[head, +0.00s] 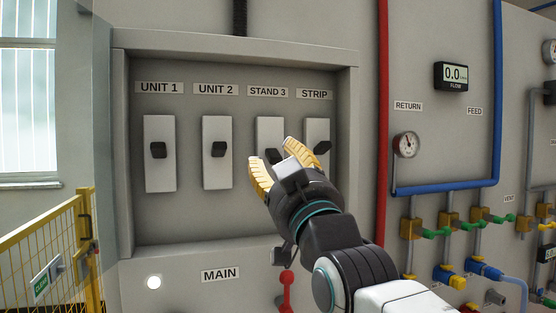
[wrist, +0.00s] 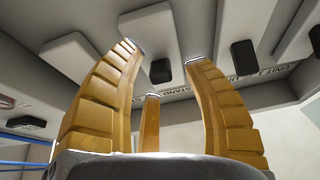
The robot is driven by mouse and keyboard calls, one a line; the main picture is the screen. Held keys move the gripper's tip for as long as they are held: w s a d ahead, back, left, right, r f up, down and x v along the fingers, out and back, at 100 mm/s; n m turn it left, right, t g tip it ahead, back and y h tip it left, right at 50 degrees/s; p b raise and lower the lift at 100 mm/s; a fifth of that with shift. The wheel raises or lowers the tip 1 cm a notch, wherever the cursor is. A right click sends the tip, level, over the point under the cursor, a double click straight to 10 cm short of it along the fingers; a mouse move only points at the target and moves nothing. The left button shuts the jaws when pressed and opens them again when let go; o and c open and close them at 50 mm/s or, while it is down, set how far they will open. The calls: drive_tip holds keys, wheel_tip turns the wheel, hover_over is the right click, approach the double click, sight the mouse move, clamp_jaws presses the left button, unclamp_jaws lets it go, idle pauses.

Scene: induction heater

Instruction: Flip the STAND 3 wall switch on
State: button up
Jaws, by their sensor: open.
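The STAND 3 switch (head: 268,128) is a pale plate with a black toggle (head: 273,155), under its label (head: 268,91). Its lower part is hidden by my gripper (head: 272,154). The toggle looks tipped downward, like a short block. My gripper is open, its yellow fingers spread at the lower half of this plate. In the wrist view, the STAND 3 toggle (wrist: 164,70) shows between the spread fingertips of my gripper (wrist: 163,55). I see nothing held. I cannot tell whether a finger touches the toggle.
UNIT 1 (head: 160,180) and UNIT 2 (head: 217,180) switches are to the left; the STRIP switch (head: 318,127), its toggle tilted differently, is close on the right. The recessed panel's frame (head: 346,170) surrounds them. A red pipe (head: 383,120) runs farther right.

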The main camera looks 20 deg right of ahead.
idle(0.3)
clamp_jaws()
idle(0.3)
